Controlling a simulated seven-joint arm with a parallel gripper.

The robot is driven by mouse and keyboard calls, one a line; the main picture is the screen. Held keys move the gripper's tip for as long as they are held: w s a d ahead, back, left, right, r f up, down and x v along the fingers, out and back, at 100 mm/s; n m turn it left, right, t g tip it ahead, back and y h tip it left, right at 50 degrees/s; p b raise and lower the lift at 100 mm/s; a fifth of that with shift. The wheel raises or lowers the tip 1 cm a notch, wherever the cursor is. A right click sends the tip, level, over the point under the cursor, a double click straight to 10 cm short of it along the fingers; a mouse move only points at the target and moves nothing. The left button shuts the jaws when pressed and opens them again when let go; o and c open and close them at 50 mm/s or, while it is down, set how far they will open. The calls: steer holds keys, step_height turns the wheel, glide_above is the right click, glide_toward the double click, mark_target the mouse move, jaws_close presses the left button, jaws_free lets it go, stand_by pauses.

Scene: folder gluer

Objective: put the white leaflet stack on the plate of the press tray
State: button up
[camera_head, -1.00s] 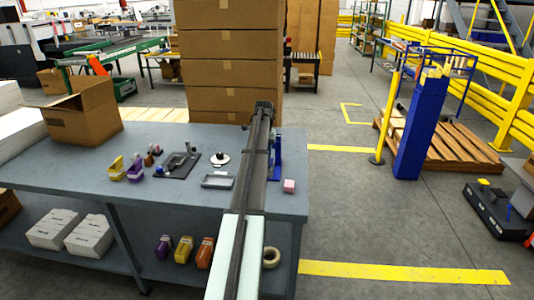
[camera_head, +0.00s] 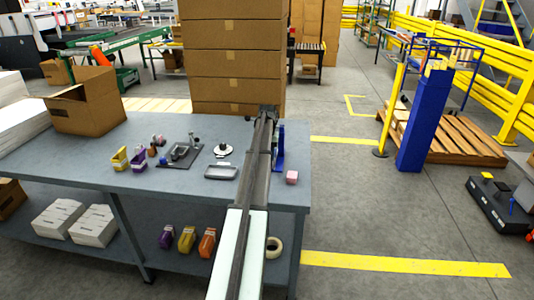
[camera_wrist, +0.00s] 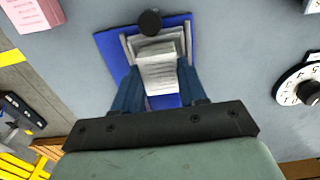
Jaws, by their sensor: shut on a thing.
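In the wrist view, my gripper (camera_wrist: 159,84) is shut on the white leaflet stack (camera_wrist: 158,72), a small pale block between its two dark blue fingers. Beyond the stack is a blue base (camera_wrist: 112,50) with a grey frame or plate (camera_wrist: 131,41) and a black knob (camera_wrist: 150,22). It looks like the press tray. The stack overlaps the plate in this view; I cannot tell whether it touches it. In the head view the blue part (camera_head: 280,148) stands right of my arm, which hides the fingers and the stack.
A pink block (camera_head: 291,177) sits near the table's right edge. Left of my arm are a grey tray (camera_head: 221,172), a white dial (camera_head: 222,150) and a dark-based device (camera_head: 181,155). A cardboard box (camera_head: 88,103) stands at the table's left. The front tabletop is mostly clear.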

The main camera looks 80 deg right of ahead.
steer(key=o, duration=1.1)
steer(key=shift+r, duration=0.1)
steer(key=shift+r, duration=4.9)
steer(key=shift+w, duration=0.1)
